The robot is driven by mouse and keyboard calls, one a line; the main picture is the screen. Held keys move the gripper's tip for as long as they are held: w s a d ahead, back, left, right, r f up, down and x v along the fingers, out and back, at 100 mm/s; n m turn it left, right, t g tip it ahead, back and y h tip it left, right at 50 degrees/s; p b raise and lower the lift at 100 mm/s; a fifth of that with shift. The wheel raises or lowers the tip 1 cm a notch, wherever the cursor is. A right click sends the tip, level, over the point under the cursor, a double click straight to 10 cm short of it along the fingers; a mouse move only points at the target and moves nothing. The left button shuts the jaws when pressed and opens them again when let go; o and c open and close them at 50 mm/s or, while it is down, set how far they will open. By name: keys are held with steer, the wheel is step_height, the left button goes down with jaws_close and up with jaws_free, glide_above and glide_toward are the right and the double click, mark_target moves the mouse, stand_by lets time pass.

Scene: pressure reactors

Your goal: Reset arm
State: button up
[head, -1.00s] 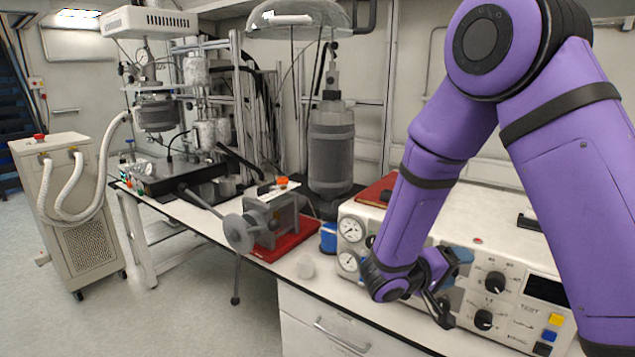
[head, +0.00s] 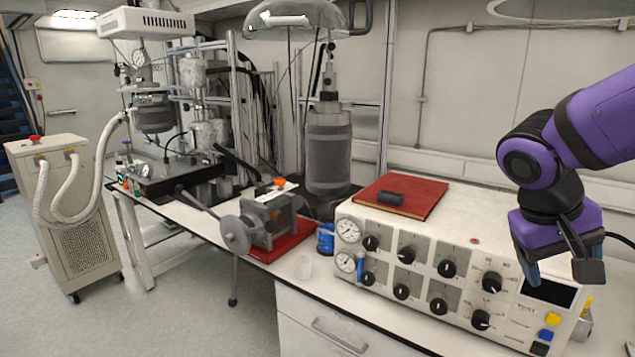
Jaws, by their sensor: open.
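My gripper (head: 558,276) hangs from my purple arm at the right of the head view, fingers pointing down. It is open, with nothing seen between its fingers. It appears in front of the right end of the control box (head: 385,287), over the dark display beside the coloured buttons. I cannot tell how far it is from the box.
A red book (head: 425,192) with a small black cylinder (head: 390,198) lies on the box. A grey valve device (head: 268,217) sits on a red base. The wall area above the box is clear.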

steer(key=s+a+r+n+t+y, duration=0.1)
steer(key=s+a+r+t+y, duration=0.2)
steer(key=s+r+t+y, duration=0.2)
steer(key=shift+s+a+r+n, duration=0.35)
steer(key=shift+s+r, duration=0.2)
steer(key=shift+s, duration=0.45)
stand_by(1.4)
